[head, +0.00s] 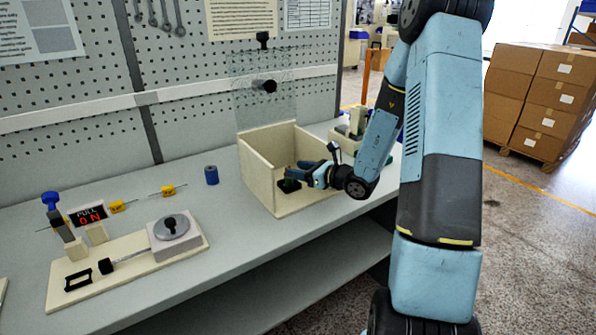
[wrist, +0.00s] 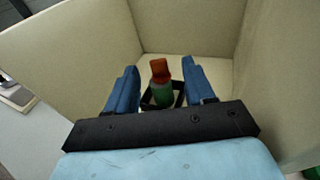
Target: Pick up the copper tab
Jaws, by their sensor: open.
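The copper tab (wrist: 160,69) is a small orange-brown piece standing on top of a green cylinder (wrist: 160,94) in the wrist view. The cylinder sits in a black square holder (wrist: 177,102) inside a cream box. My gripper (wrist: 161,84) is open, with one blue finger on each side of the tab and cylinder and a gap on both sides. In the head view my gripper (head: 299,172) reaches into the cream box (head: 290,201) through its open front. There the tab is too small to tell, and the black holder (head: 289,186) shows just below the fingers.
The box walls stand close around my gripper, with a clear panel (head: 262,95) raised above the box. A blue cylinder (head: 211,175) stands left of the box. A board with a spindle device (head: 174,232) lies farther left on the bench (head: 235,238).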

